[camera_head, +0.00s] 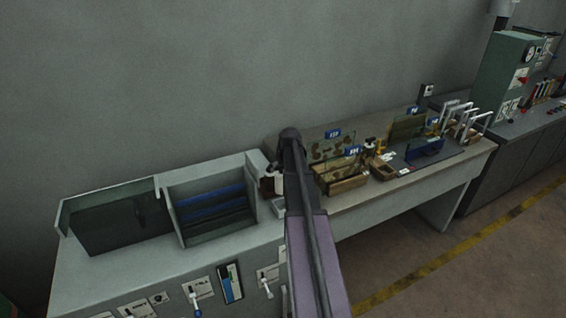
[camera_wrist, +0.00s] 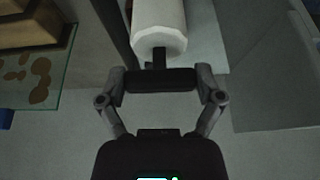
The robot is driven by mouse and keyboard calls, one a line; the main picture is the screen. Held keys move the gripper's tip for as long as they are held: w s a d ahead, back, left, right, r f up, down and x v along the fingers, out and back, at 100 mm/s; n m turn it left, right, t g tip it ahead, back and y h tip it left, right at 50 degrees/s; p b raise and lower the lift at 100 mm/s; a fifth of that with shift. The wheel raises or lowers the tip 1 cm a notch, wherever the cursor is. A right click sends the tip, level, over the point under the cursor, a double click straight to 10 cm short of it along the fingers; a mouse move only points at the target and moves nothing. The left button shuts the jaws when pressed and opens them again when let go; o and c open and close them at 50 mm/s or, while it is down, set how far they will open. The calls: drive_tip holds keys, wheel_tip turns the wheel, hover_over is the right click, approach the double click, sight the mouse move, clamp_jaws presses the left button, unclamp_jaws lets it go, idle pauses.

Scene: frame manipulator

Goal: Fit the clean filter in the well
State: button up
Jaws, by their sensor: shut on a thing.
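A white cylinder, which looks like the clean filter (camera_wrist: 160,22), shows at the top of the wrist view with its faceted end towards me. A short dark stem sticks out of that end. My gripper (camera_wrist: 160,78) is shut on the stem, and its finger pads meet in a dark bar across it. The far end of the filter is out of the picture. In the head view my arm hides the gripper. I cannot tell for sure which opening is the well.
An open box with blue slats (camera_head: 209,207) and a dark-panelled tank (camera_head: 122,219) stand on the bench's left. Brown-spotted glass panes (camera_head: 333,146) and wooden trays (camera_head: 345,184) stand right of my arm. A spotted pane (camera_wrist: 38,78) also shows in the wrist view.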

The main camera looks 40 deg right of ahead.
drive_tip(key=shift+s+d, duration=0.1)
drive_tip(key=shift+d, duration=0.05)
drive_tip(key=shift+r, duration=0.15)
drive_tip(key=shift+s+d+r+p, duration=0.1)
drive_tip(key=shift+r+p, duration=1)
drive_tip(key=shift+p, duration=0.15)
drive_tip(key=shift+f+b, duration=0.3)
wheel_tip(320, 180, down, 13)
drive_tip(key=b, duration=1.3)
drive_tip(key=shift+f+b, duration=0.3)
